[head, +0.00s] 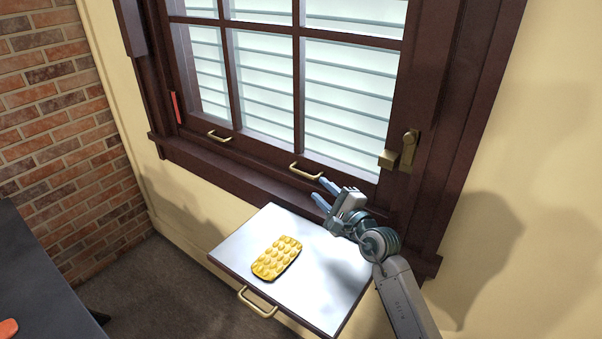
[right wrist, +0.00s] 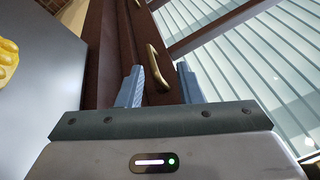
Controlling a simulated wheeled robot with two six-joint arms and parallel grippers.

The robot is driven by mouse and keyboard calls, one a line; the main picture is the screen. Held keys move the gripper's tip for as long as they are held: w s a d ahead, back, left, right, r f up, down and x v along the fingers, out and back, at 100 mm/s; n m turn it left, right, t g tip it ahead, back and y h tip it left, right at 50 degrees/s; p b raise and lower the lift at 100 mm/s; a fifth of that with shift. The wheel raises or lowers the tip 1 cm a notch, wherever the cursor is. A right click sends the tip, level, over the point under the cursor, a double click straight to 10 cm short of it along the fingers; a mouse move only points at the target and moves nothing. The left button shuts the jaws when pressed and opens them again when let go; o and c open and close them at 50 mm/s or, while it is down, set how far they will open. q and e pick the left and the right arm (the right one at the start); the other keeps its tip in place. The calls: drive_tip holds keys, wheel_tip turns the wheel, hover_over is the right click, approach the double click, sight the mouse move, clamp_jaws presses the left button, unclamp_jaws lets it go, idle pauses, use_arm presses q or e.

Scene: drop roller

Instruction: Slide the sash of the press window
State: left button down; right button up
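The sash (head: 258,146) is a dark brown frame with several panes, set in the window frame, its bottom rail low near the sill. Two brass handles sit on its bottom rail: a left one (head: 219,137) and a right one (head: 306,171). My right gripper (head: 322,191) is open and empty, just below and right of the right handle. In the right wrist view that handle (right wrist: 158,66) appears ahead between the two open fingers (right wrist: 160,85), apart from them. My left gripper is not in view.
A white-topped board (head: 235,246) with a brass pull holds a yellow bumpy tray (head: 277,258) below the sill. A brass latch (head: 400,152) is on the window's right side. A dark table (head: 40,280) with an orange object stands at lower left, beside a brick wall.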

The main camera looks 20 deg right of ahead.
sight(306, 176)
drive_tip(key=w+n, duration=0.1)
drive_tip(key=w, duration=0.2)
drive_tip(key=w+a+f+n+p, duration=0.1)
drive_tip(key=w, duration=0.3)
drive_tip(key=w+n+g+h+p, duration=0.1)
drive_tip(key=w, duration=0.2)
drive_tip(key=shift+w+a+f, duration=0.3)
drive_tip(key=shift+w+f, duration=0.1)
drive_tip(key=shift+x, duration=0.8)
drive_tip(key=shift+f, duration=0.1)
clamp_jaws()
